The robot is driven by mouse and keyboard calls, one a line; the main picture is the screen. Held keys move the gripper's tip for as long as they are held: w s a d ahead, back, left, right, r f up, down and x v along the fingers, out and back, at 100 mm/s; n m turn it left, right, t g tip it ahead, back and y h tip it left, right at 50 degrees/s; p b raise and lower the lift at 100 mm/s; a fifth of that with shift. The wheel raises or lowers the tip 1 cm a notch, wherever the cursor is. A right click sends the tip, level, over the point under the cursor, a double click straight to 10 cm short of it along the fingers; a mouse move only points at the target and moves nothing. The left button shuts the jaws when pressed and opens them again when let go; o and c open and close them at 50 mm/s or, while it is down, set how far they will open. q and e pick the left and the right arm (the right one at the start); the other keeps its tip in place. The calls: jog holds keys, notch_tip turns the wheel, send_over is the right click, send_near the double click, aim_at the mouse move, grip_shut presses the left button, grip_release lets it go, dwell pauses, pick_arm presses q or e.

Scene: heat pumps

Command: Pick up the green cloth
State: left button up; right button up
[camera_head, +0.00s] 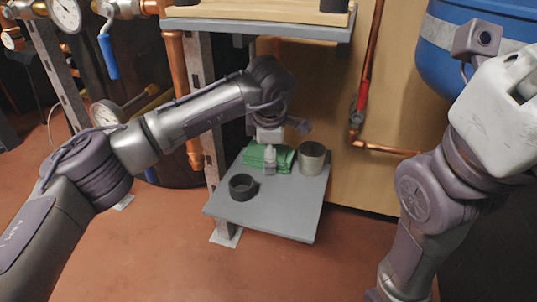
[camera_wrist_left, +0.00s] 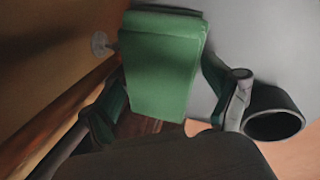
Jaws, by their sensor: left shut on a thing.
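The green cloth (camera_head: 283,158) is a folded bundle at the back of the grey lower shelf in the head view. My left arm reaches over the shelf from the left, and its gripper (camera_head: 270,138) points down at the cloth. In the left wrist view the cloth (camera_wrist_left: 163,65) shows as a thick green block between the two fingers of the left gripper (camera_wrist_left: 170,105). The gripper is shut on it; the fingertips are partly hidden. In the head view, the cloth appears at shelf level. My right arm is at the right, its fingers out of view.
An upper shelf (camera_head: 255,27) overhangs. A copper pipe (camera_head: 370,60) runs at right.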

pick_arm(q)
jog(key=shift+r, duration=0.1)
jog(key=shift+s+a+r+p, duration=0.1)
jog(key=shift+r+p, duration=0.2)
jog(key=shift+p, duration=0.3)
jog(key=shift+c, duration=1.4)
notch_tip(320, 180, up, 6)
jog(key=p, duration=0.5)
jog(key=shift+p, duration=0.3)
jog(key=shift+s+r, duration=0.2)
jog(key=shift+r, duration=0.1)
jog(key=s+a, duration=0.2)
jog(key=s, duration=0.4)
jog(key=s+a+b, duration=0.1)
jog(key=s+a, duration=0.1)
jog(key=s, duration=0.4)
jog(key=s+a+b, duration=0.1)
jog(key=s+a, duration=0.1)
jog(key=s, duration=0.4)
jog(key=shift+s+f, duration=0.2)
jog(key=shift+f, duration=0.05)
jog(key=o, duration=0.8)
jog(key=c, duration=0.7)
